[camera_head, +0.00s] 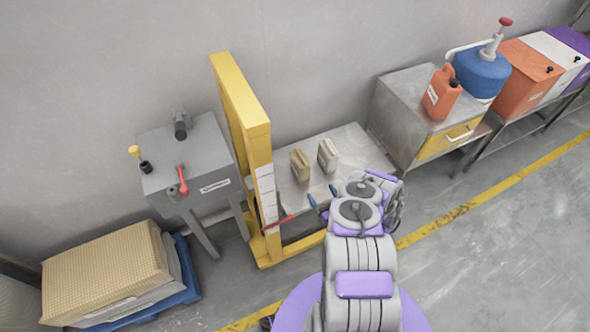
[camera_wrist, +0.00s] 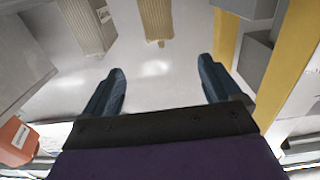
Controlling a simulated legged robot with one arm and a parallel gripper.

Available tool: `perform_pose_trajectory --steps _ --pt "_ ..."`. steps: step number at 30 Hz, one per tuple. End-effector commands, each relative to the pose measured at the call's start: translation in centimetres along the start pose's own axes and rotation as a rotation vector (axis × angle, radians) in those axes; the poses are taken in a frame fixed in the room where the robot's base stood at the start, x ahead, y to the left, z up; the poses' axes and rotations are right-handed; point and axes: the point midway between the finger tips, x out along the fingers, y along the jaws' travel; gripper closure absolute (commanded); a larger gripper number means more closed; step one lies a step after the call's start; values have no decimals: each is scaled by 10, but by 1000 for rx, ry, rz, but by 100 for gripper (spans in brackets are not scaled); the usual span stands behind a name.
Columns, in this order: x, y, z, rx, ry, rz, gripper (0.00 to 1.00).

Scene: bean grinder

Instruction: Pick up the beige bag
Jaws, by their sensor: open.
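The beige bag (camera_head: 300,165) stands upright on a grey metal table (camera_head: 350,150), left of a paler whitish bag (camera_head: 328,155). In the wrist view the beige bag (camera_wrist: 155,18) is at the top centre, cut off by the frame edge, with the pale bag (camera_wrist: 88,25) to its left. My gripper (camera_head: 322,196) is over the near side of the table, on the near side of the beige bag. Its blue fingers are apart and empty in the wrist view (camera_wrist: 161,72). The beige bag lies beyond the fingertips, roughly in line with the gap, and is not touched.
A yellow frame (camera_head: 243,110) rises just left of the table. A grey machine (camera_head: 190,165) with a red handle stands further left. A steel cabinet (camera_head: 410,105) carries an orange jug (camera_head: 441,95) and blue container (camera_head: 480,75) at the right. Open floor lies front right.

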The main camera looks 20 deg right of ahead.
Motion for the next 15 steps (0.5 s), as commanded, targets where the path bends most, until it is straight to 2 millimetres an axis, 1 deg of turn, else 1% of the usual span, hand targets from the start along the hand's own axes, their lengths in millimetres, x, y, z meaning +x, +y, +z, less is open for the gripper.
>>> perform_pose_trajectory --steps 2,5,9,15 --pt "8 -1 -1 0 2 -5 8" --pt "26 -2 -2 1 5 -7 8" --pt "55 -2 -2 -4 8 -6 8" --pt "94 -3 0 -4 6 -3 8"
